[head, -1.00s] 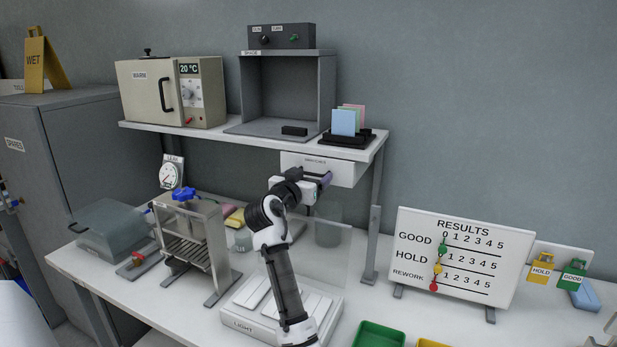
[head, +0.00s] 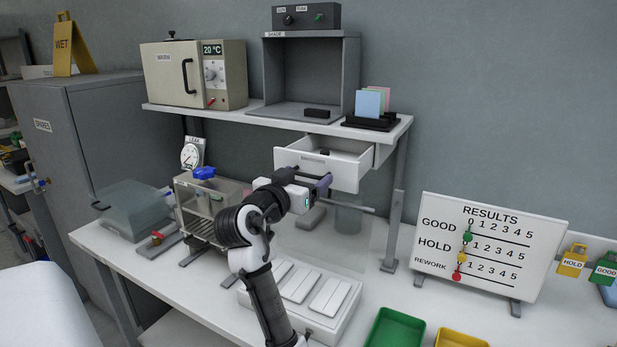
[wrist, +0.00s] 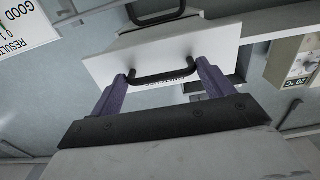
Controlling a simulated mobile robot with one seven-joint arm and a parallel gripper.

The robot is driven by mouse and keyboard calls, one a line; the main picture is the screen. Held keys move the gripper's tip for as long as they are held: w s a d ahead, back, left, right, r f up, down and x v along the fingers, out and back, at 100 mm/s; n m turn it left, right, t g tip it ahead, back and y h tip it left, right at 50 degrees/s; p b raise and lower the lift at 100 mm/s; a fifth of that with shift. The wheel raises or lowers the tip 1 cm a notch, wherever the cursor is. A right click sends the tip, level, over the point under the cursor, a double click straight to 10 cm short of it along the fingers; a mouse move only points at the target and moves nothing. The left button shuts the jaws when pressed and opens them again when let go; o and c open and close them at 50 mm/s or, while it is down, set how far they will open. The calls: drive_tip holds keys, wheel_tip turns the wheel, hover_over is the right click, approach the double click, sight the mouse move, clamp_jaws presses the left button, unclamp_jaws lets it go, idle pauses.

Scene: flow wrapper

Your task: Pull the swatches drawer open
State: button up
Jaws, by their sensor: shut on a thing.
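The swatches drawer (head: 337,168) is white and hangs under the shelf. It stands open, with its front well forward of the shelf edge and its inside showing from above. My gripper (head: 313,182) is at the drawer front, with purple fingers. In the wrist view the white drawer front (wrist: 185,49) carries a black bar handle (wrist: 163,76) and a partly hidden label. My gripper (wrist: 163,78) is shut on this handle, one finger at each end of it. In the head view the gripper mostly hides the handle.
The shelf (head: 230,116) above holds a beige oven (head: 170,75), a grey booth (head: 307,75) and colored cards (head: 370,102). The results board (head: 485,250) stands to the right. A clear panel and a white machine (head: 310,290) lie below my arm.

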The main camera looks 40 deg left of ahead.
drive_tip(key=shift+w+d, duration=0.1)
drive_tip(key=o, duration=1.1)
drive_tip(key=b+v, duration=0.4)
drive_tip(key=v, duration=0.9)
drive_tip(key=shift+s, duration=0.4)
